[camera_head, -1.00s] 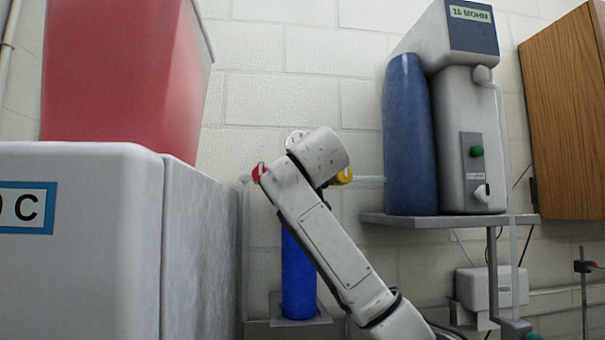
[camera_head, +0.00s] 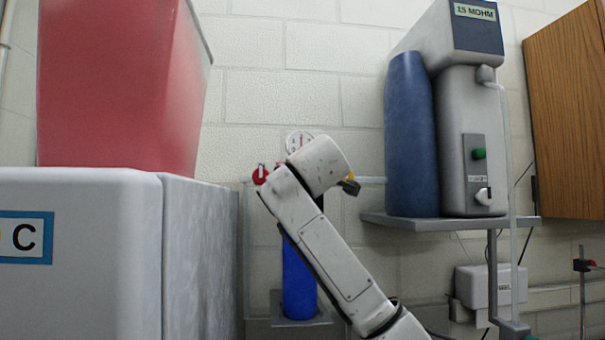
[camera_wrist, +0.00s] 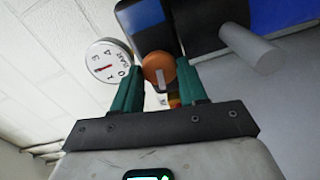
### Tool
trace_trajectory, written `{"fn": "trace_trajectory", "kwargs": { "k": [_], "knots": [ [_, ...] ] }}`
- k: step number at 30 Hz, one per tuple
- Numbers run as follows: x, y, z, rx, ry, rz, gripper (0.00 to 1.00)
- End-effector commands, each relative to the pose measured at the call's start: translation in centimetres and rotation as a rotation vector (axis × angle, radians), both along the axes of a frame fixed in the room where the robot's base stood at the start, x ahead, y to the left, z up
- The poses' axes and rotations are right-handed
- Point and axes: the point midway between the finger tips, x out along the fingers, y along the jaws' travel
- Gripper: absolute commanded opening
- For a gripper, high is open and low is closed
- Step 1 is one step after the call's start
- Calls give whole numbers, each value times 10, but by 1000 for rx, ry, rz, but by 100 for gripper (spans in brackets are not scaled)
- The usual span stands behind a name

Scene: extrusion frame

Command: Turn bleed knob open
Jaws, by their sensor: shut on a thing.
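A round orange knob (camera_wrist: 158,70) with a pale grey bar on its face sits between my green fingertips in the wrist view. My gripper (camera_wrist: 160,80) is shut on it. A small yellow piece (camera_wrist: 173,100) shows low between the fingers. In the head view my arm's last link covers most of the fitting. A bit of yellow (camera_head: 351,176) shows at its right, beside a dark part. Which knob this is to the wrist view I cannot tell. A red knob (camera_head: 260,174) with a white pointer is at the left. A white gauge (camera_wrist: 108,61) stands beside the fingers.
A blue cylinder (camera_head: 299,283) hangs below my arm. A shelf (camera_head: 400,221) at the right carries a water purifier (camera_head: 467,100) and a blue tank (camera_head: 409,130). A large grey cabinet (camera_head: 85,285) with a red bin (camera_head: 120,85) stands at the left.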

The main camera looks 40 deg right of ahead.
Motion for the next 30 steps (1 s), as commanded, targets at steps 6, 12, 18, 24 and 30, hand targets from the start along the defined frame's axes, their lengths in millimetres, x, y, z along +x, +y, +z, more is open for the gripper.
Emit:
{"fn": "trace_trajectory", "kwargs": {
  "k": [6,12,18,24,30],
  "knots": [
    [1,3,0,-101,66,6,12],
    [1,3,-1,-150,101,6,12],
    [1,3,-1,-168,112,6,12],
    [1,3,-2,-169,114,6,12],
    [2,3,-2,-168,115,6,48]
  ]
}}
